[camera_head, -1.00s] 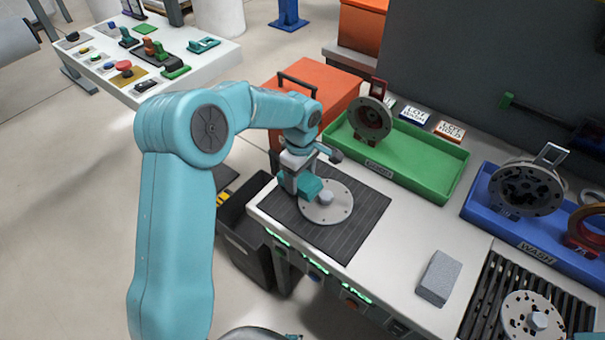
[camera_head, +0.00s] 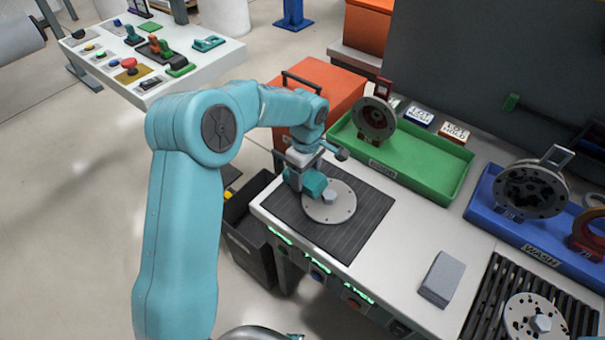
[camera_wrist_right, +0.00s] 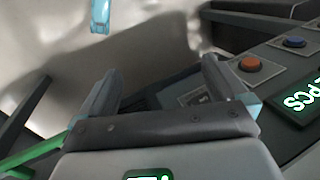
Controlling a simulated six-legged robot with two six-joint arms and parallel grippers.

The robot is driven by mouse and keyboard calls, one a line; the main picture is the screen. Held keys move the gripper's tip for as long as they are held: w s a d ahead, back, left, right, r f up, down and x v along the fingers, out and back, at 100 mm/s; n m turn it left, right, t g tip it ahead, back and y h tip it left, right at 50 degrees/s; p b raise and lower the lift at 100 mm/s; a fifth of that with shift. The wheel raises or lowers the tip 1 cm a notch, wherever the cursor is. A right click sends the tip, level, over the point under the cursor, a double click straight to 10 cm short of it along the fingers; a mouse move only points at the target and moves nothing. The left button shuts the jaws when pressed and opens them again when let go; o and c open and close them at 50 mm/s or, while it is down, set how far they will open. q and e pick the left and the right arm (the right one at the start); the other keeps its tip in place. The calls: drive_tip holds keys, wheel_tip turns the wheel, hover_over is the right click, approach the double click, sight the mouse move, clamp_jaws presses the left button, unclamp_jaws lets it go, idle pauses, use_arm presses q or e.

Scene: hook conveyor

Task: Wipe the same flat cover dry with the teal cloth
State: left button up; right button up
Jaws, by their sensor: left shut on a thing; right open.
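A flat round grey cover (camera_head: 337,208) with a raised hub in its middle lies on the dark mat (camera_head: 362,222) on the bench. My left gripper (camera_head: 308,187) is shut on the teal cloth (camera_head: 316,183), at the left edge of the cover. The cloth looks to rest on the cover's face; the exact contact is hard to see. My right gripper (camera_wrist_right: 160,100) shows in the right wrist view, open with nothing between its fingers, beside the bench's button panel.
A green tray (camera_head: 436,188) with an upright flanged part stands behind the mat. A blue WASH tray (camera_head: 485,212) holds other round parts. A grey block (camera_head: 441,278) and a rack with another disc (camera_head: 535,322) are at the right. A dark bin (camera_head: 245,238) stands left of the bench.

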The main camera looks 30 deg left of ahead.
use_arm(q)
drive_tip(key=shift+w+d, duration=0.1)
drive_tip(key=shift+w, duration=0.7)
drive_tip(key=shift+r, duration=0.15)
drive_tip(key=shift+r+p, duration=2.15)
drive_tip(key=shift+r, duration=0.85)
drive_tip(key=shift+f, duration=0.1)
